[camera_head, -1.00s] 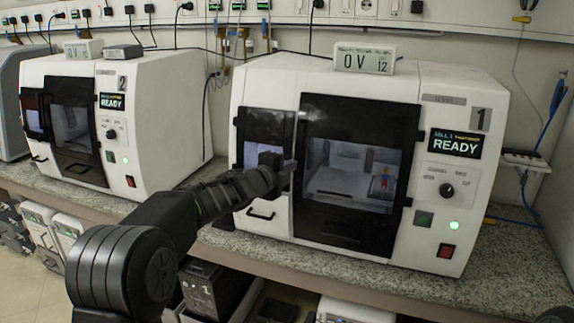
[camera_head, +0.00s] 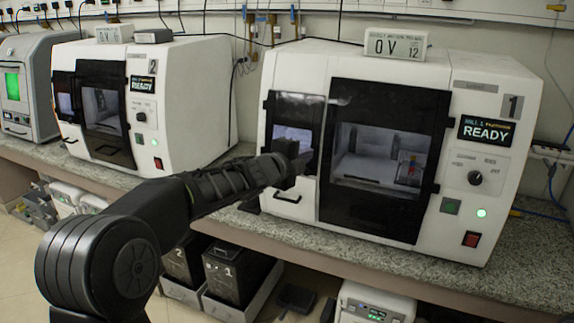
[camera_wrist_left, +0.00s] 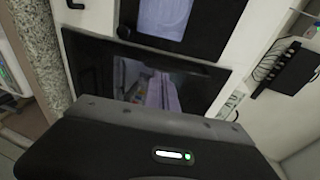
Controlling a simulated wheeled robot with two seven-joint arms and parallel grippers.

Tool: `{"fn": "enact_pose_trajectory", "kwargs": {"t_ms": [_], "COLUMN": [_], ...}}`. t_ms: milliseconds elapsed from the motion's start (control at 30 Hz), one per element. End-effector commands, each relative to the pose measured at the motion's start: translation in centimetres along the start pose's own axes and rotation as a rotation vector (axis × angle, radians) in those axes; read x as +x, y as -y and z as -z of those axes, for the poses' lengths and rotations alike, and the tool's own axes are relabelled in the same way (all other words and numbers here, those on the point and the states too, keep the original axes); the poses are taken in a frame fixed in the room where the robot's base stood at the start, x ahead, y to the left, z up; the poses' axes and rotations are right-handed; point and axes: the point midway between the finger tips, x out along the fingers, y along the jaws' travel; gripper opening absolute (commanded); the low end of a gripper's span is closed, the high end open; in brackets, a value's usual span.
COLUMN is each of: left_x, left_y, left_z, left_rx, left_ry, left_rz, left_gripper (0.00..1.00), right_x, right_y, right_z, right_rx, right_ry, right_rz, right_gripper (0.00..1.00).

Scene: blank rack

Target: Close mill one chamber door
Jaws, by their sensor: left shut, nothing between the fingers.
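Mill one (camera_head: 490,90) is the white machine at the right of the head view, with a "1" plate and a READY display. Its large dark chamber door (camera_head: 385,215) has a window and looks flush with the front, though I cannot tell if a small gap is left. My left gripper (camera_head: 300,160) is shut and empty, in front of the small dark side panel (camera_head: 292,108), left of the chamber door. I cannot tell whether it touches the mill. The left wrist view shows dark windowed panels on a white front; the fingertips are not visible there. My right gripper is not in view.
Mill two (camera_head: 190,90) stands to the left on the same speckled counter (camera_head: 510,270). A grey box (camera_head: 395,45) reading "OV 12" sits on mill one. Black bins (camera_head: 235,275) and white boxes (camera_head: 375,305) are below the counter.

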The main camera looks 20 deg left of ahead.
Motion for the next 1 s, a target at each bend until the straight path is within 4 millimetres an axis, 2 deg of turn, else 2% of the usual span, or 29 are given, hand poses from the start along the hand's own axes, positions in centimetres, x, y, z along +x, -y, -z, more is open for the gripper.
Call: {"fn": "enact_pose_trajectory", "kwargs": {"t_ms": [200,400,867,933,1000], "left_x": [-4.2,-6.3,-6.5,-6.5,-6.5], "left_y": [0.0,0.0,0.0,0.1,-0.4], "left_z": [-0.4,-0.5,-0.5,-0.4,-0.1], "left_rx": [-0.002,-0.001,-0.014,-0.059,-0.191], "left_ry": [0.001,0.000,0.000,-0.002,-0.006], "left_rz": [0.003,0.002,0.000,0.004,0.005], "left_gripper": [0.00,0.00,0.00,0.00,0.00], "right_x": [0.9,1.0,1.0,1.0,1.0], "right_y": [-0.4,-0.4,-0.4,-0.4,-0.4], "right_z": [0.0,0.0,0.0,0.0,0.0], "right_rx": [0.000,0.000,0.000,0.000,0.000], "right_ry": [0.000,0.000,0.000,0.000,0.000], "right_rz": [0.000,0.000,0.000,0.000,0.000], "right_gripper": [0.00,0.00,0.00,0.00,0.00]}}
